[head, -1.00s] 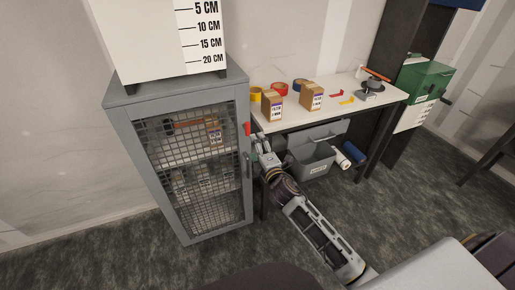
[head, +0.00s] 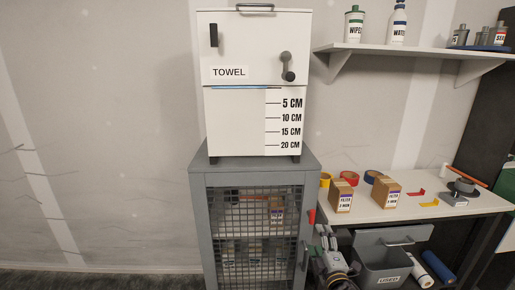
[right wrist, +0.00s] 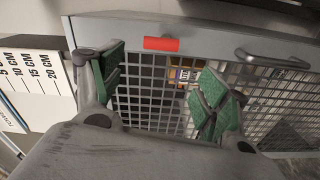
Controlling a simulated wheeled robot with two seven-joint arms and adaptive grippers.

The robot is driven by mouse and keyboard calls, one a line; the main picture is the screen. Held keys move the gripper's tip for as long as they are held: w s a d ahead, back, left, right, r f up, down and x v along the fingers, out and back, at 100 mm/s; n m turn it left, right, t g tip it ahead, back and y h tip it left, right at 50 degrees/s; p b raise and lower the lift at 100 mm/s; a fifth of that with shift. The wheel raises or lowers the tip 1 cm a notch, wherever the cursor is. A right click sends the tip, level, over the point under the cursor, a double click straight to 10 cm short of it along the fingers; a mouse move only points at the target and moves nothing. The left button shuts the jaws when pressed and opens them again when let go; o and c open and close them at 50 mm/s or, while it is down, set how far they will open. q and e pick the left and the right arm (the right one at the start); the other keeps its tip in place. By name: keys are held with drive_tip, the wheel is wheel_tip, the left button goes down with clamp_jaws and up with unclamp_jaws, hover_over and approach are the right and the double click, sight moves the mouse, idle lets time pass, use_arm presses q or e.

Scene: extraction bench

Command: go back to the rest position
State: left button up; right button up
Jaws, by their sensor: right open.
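My right gripper (head: 326,238) is beside the right front edge of the grey mesh-door cabinet (head: 200,225), near its door handle (head: 306,256). In the right wrist view the green-padded fingers of the right gripper (right wrist: 160,88) are spread apart with nothing between them. Behind them are the cabinet's mesh door (right wrist: 150,105), a red tag (right wrist: 161,44) and the metal handle (right wrist: 285,58). The mesh door looks shut, with boxes behind it. My left gripper is in neither view.
A white towel dispenser (head: 235,120) stands on the cabinet. To the right, a white table (head: 420,212) holds tape rolls, two filter boxes (head: 342,197) and a small grey device (head: 455,198). A grey bin (head: 385,270) is below it. A wall shelf (head: 420,50) holds bottles.

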drive_tip(key=s+d+f+m+g, duration=0.1)
drive_tip(key=d+f+m+g, duration=0.15)
drive_tip(key=f, duration=0.95)
drive_tip(key=s+d+f+m+g, duration=0.15)
drive_tip(key=f+m, duration=0.25)
drive_tip(key=f, duration=0.9)
drive_tip(key=s+d+f+m+g, duration=0.1)
drive_tip(key=s+f+g, duration=0.15)
drive_tip(key=f, duration=0.35)
drive_tip(key=s+d+f+m+g+h, duration=0.1)
drive_tip(key=s+d+f+m, duration=0.1)
drive_tip(key=s+f, duration=0.35)
drive_tip(key=s+d+f+m+g, duration=0.1)
drive_tip(key=s+f, duration=0.1)
drive_tip(key=f, duration=0.5)
drive_tip(key=s+d+f+m+g, duration=0.1)
drive_tip(key=s+d+f+g, duration=0.1)
drive_tip(key=s+f, duration=0.7)
drive_tip(key=s+d+f+m+g, duration=0.2)
drive_tip(key=s+f+g, duration=0.1)
drive_tip(key=s+f, duration=0.65)
drive_tip(key=s+a+f+g, duration=0.1)
drive_tip(key=s+f, duration=0.1)
drive_tip(key=s, duration=0.9)
drive_tip(key=s+a+f+g, duration=0.1)
drive_tip(key=s+f+g, duration=0.1)
drive_tip(key=s, duration=0.9)
drive_tip(key=shift+s+a+f, duration=0.2)
drive_tip(key=shift+a, duration=0.15)
